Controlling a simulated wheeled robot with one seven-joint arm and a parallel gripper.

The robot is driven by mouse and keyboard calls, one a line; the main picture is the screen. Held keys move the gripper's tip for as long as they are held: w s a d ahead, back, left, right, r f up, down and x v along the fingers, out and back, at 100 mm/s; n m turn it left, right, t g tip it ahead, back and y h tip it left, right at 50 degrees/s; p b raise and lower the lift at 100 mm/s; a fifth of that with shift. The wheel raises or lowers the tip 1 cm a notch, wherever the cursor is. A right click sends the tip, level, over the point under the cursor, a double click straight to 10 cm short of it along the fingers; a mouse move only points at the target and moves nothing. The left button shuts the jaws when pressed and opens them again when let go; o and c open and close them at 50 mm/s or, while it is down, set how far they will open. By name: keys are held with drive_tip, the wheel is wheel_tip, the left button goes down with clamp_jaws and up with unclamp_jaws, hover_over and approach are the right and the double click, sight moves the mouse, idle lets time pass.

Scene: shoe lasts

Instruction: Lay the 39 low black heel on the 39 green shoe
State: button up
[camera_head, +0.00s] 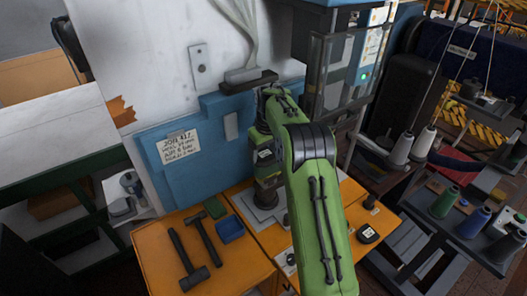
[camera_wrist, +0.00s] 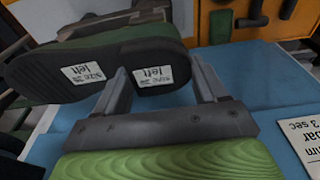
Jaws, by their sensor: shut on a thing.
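In the wrist view, the green shoe (camera_wrist: 30,75) shows its dark sole towards the camera, with a white label reading size 39, left. My gripper (camera_wrist: 160,70) is shut on the low black heel (camera_wrist: 160,92), which sits between the two fingers and has a similar label. The heel overlaps the right end of the sole in this view; I cannot tell whether they touch.
The orange table (camera_head: 160,250) holds two hammers (camera_head: 188,262), a blue tray (camera_head: 231,229) and a green block (camera_head: 215,207). A blue panel with a note (camera_head: 178,147) stands behind. Thread spools (camera_head: 473,222) stand at the right.

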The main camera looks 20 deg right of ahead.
drive_tip(key=o, duration=1.1)
wheel_tip(320, 180, up, 16)
drive_tip(key=s+p, duration=0.2)
drive_tip(key=shift+s+d+f+p, duration=0.2)
drive_tip(key=shift+p, duration=0.2)
drive_tip(key=s+a+r+t+b, duration=0.1)
drive_tip(key=s+a+r, duration=0.15)
drive_tip(key=s, duration=0.35)
drive_tip(key=s+a+r+m+b, duration=0.1)
drive_tip(key=s+a, duration=0.3)
drive_tip(key=s, duration=0.2)
drive_tip(key=s+a+r+t+b, duration=0.1)
drive_tip(key=s+a+r, duration=0.15)
drive_tip(key=s, duration=0.35)
drive_tip(key=s+a+f+t+b, duration=0.1)
drive_tip(key=s+f, duration=0.4)
drive_tip(key=s, duration=0.3)
drive_tip(key=s+a+f+m, duration=0.1)
drive_tip(key=s+f, duration=0.4)
drive_tip(key=s, duration=0.4)
drive_tip(key=shift+a+f+t+b, duration=0.15)
drive_tip(key=shift+a+t+b, duration=0.2)
drive_tip(key=shift+t+b, duration=0.05)
